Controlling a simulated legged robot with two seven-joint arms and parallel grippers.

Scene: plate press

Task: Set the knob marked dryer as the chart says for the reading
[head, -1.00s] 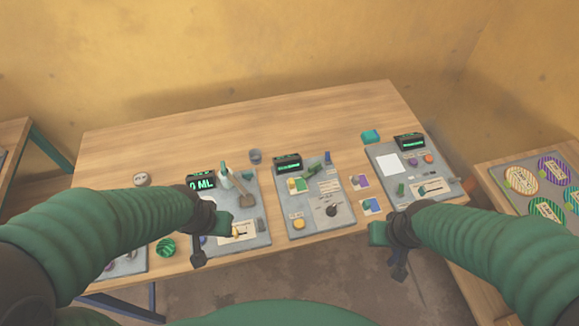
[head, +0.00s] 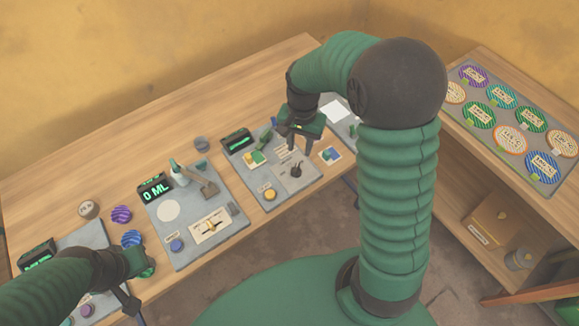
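A dark knob (head: 296,171) with a pointer sits on a pale plate on the middle grey panel (head: 268,196); its lettering is too small to read, so I cannot tell that it is the dryer knob. The panel's black display (head: 237,141) has green characters I cannot read. A small coloured card (head: 255,159) lies below the display; I cannot tell if it is the chart. My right gripper (head: 295,146) points down above the knob, fingers apart, with nothing visible between them. My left gripper (head: 136,282) is at the lower left, its fingers partly hidden.
A side table at right holds a mat of round labelled plates (head: 509,139).

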